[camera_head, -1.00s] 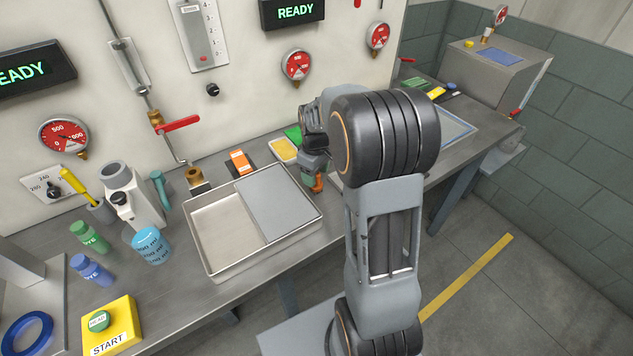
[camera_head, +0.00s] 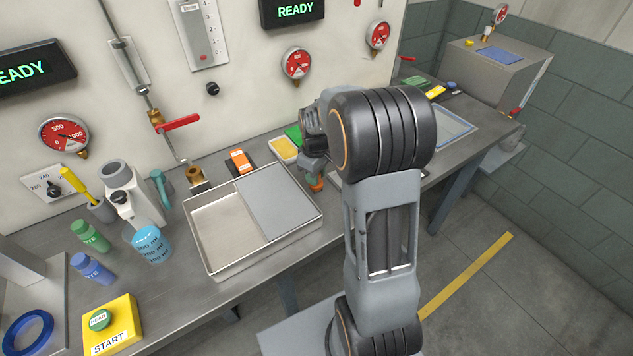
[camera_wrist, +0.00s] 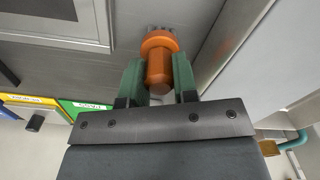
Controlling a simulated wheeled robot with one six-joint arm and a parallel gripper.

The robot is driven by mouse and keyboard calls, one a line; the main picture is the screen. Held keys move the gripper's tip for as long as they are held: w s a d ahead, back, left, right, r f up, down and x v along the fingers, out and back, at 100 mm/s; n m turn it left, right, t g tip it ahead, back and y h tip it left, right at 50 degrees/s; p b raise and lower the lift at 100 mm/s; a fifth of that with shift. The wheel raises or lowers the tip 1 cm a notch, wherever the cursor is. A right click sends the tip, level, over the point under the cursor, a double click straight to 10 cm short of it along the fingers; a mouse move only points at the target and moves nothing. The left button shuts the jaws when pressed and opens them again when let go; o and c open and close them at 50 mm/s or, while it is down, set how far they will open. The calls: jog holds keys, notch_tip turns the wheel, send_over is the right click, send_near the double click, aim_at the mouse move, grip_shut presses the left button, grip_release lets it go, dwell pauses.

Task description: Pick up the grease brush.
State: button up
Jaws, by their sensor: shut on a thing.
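The grease brush (camera_wrist: 159,62) has an orange handle with a wide collar and grey bristles at its far end. In the wrist view its handle is between the two green fingers of my gripper (camera_wrist: 160,80), which is shut on it. In the head view the orange brush (camera_head: 316,184) shows just below my gripper (camera_head: 312,165), near the right end of the metal tray. My arm hides part of the gripper there. I cannot tell from the pictures whether the bristles touch the bench.
A metal tray (camera_head: 208,264) with a grey plate lies left of the gripper. A yellow container (camera_head: 284,149) and an orange-labelled item (camera_head: 240,161) stand behind it. A blue cup (camera_head: 152,246) and dye bottles (camera_head: 90,236) are further left. A flat blue-edged panel (camera_head: 455,128) lies to the right.

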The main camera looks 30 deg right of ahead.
jog(key=shift+r, duration=0.1)
jog(key=shift+r, duration=0.55)
jog(key=s+a+r+b, duration=0.2)
jog(key=s+a+r, duration=0.6)
jog(key=s+r, duration=0.3)
jog(key=shift+a+r, duration=0.35)
